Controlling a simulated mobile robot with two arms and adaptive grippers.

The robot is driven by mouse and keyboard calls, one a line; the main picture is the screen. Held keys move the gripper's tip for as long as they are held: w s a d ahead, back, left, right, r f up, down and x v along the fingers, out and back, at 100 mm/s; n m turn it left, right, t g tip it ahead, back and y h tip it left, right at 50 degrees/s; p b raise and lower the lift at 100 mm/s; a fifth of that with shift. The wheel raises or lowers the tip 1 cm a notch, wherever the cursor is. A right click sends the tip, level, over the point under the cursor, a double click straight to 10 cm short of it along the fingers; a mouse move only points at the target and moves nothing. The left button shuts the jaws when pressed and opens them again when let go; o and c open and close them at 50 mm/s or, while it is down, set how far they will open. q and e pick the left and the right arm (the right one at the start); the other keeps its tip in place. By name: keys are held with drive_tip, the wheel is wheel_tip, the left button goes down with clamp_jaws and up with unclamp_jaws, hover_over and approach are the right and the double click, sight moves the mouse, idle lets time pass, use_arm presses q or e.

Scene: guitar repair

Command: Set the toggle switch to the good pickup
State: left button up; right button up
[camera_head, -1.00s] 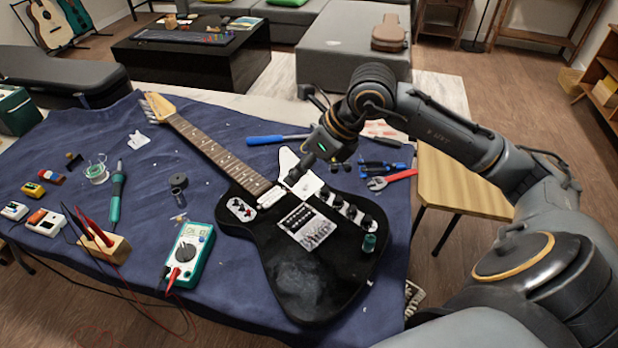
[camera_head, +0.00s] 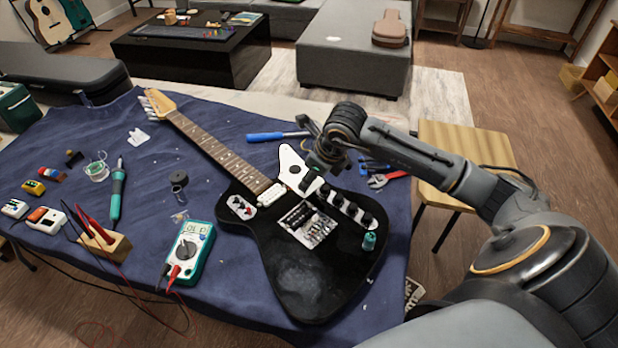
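The black electric guitar (camera_head: 303,277) lies on the blue cloth, its neck (camera_head: 215,145) pointing to the upper left. A white pickguard (camera_head: 289,158) carries a small dark part (camera_head: 295,169), possibly the toggle switch; its position is too small to read. My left gripper is not in view.
A blue-handled tool (camera_head: 265,137) and red-handled pliers (camera_head: 380,181) lie beyond the guitar. A soldering iron (camera_head: 117,192) and a wooden block with red probes (camera_head: 105,242) are at left. A wooden stool (camera_head: 464,150) stands at right.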

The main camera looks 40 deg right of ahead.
drive_tip(key=shift+w+f, duration=0.2)
drive_tip(key=shift+f, duration=0.35)
clamp_jaws()
